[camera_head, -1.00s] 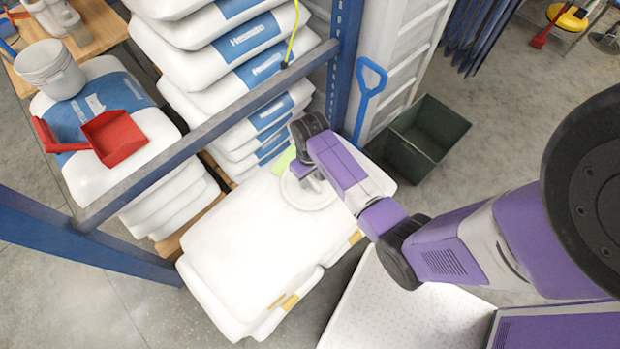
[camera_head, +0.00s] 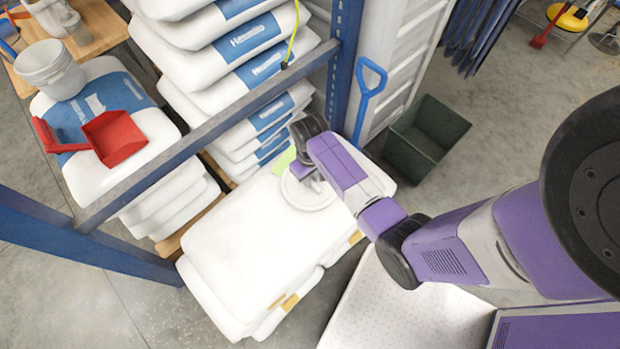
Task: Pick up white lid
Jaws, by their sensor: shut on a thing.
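The white lid (camera_head: 298,196) is a round, flat disc on top of the white sacks (camera_head: 245,245), near their back right. My gripper (camera_head: 312,183) is over the lid, pointing down, and is shut on it. My arm hides part of the lid's right side and most of the fingers, so the exact grip point is hard to see. I cannot tell whether the lid is touching the sack or slightly above it.
A blue rack post and grey beam (camera_head: 205,140) stand left of the sacks. A light green item (camera_head: 284,160) lies behind the lid. A red scoop (camera_head: 110,136) and white bucket (camera_head: 52,70) sit on sacks at left. A dark green bin (camera_head: 428,135) stands at back right.

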